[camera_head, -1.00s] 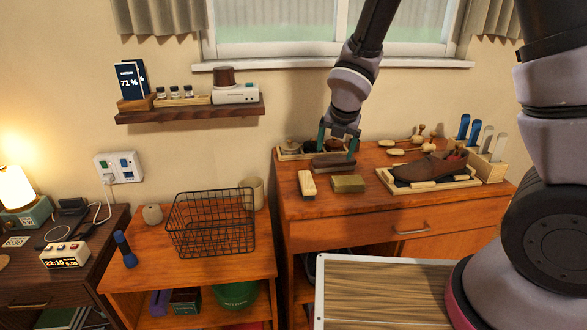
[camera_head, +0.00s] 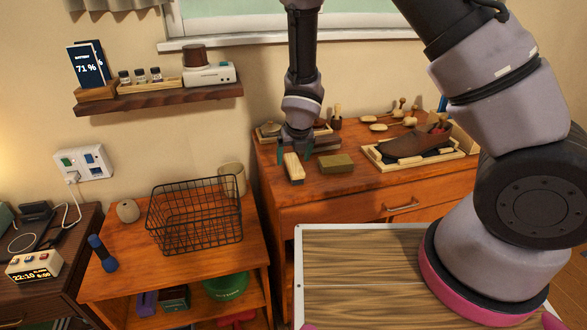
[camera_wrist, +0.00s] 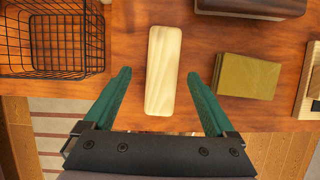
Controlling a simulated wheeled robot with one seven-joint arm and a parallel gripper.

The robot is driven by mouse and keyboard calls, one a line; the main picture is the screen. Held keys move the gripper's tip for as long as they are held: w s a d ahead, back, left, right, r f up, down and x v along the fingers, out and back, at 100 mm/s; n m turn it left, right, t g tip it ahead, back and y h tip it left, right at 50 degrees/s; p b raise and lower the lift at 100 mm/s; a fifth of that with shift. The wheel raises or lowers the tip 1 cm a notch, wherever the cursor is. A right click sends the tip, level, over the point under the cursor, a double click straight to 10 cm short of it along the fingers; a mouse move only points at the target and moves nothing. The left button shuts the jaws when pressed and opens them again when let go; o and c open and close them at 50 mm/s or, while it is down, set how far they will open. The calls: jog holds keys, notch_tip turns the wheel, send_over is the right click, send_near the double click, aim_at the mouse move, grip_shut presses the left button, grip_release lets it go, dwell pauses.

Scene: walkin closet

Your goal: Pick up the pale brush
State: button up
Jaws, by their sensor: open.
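The pale brush (camera_head: 294,168) lies on the wooden cabinet top near its front left edge. In the wrist view the brush (camera_wrist: 163,70) shows its pale wooden back, long side running away from me. My gripper (camera_head: 295,152) is above the brush in the head view. In the wrist view my gripper (camera_wrist: 162,82) is open, one green finger on each side of the brush's near part, with a gap on both sides. I cannot tell the exact height of the fingertips above the top.
An olive block (camera_wrist: 248,76) lies right of the brush, and a dark brush (camera_wrist: 250,7) lies behind. A wire basket (camera_head: 195,217) stands on the lower table at left. A shoe (camera_head: 413,143) sits in a tray at right.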

aim_at(294, 163)
jog(key=shift+x, duration=1.75)
jog(key=shift+d+f, duration=0.25)
jog(key=shift+f, duration=0.05)
grip_shut()
jog(key=shift+r, duration=0.1)
